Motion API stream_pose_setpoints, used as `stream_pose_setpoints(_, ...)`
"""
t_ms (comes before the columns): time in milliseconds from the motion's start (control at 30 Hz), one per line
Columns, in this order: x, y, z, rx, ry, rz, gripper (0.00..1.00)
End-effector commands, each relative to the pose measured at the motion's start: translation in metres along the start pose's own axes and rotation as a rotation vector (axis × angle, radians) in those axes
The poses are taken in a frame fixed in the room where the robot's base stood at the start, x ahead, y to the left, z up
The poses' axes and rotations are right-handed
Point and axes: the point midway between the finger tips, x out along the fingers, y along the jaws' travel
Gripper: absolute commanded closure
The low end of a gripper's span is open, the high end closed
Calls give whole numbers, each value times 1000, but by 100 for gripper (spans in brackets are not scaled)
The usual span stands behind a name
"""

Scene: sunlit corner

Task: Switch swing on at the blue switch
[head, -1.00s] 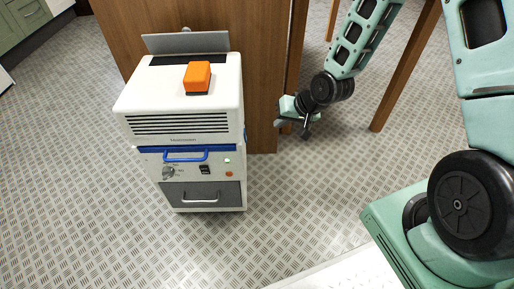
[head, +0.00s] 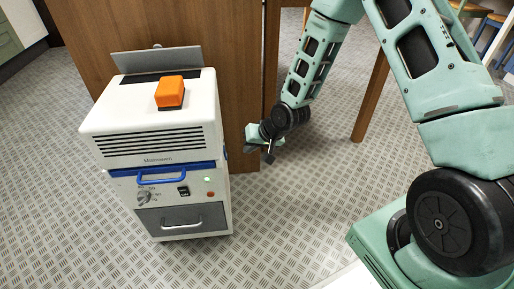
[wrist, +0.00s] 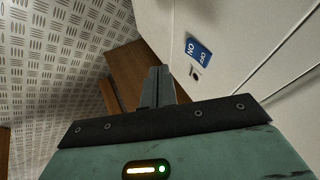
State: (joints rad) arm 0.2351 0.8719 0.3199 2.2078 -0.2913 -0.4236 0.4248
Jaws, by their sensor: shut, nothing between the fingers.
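A white machine (head: 150,118) stands on the floor at left in the head view. In the wrist view its pale side panel (wrist: 255,85) fills the right. A blue plate (wrist: 199,51) with white lettering is on that panel, with a small dark part (wrist: 194,73) beside it; I cannot tell its switch position. In the head view this side is turned away, so the plate is mostly hidden. My gripper (head: 269,156) is right of the machine, apart from it. In the wrist view its fingers (wrist: 158,87) are together and empty, apart from the blue plate.
The machine carries an orange block-shaped button (head: 170,92) on top, a blue handle (head: 161,176), a knob (head: 144,196), a black switch (head: 184,191) and a drawer (head: 182,219) in front. A brown wooden panel (head: 190,30) stands behind it. The patterned floor (head: 290,200) between is clear.

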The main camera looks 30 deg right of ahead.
Motion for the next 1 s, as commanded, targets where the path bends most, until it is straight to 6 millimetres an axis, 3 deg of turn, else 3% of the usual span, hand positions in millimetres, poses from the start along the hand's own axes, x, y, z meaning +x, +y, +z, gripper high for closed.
stream_pose_setpoints(33, 17, 2, 3, -1, 0, -1, 100)
stream_pose_setpoints(100, 29, 1, 2, -2, 0, -2, 100)
stream_pose_setpoints(300, 42, -24, 2, -3, 2, -2, 100)
stream_pose_setpoints(1000, 47, -38, 2, 1, 0, -3, 100)
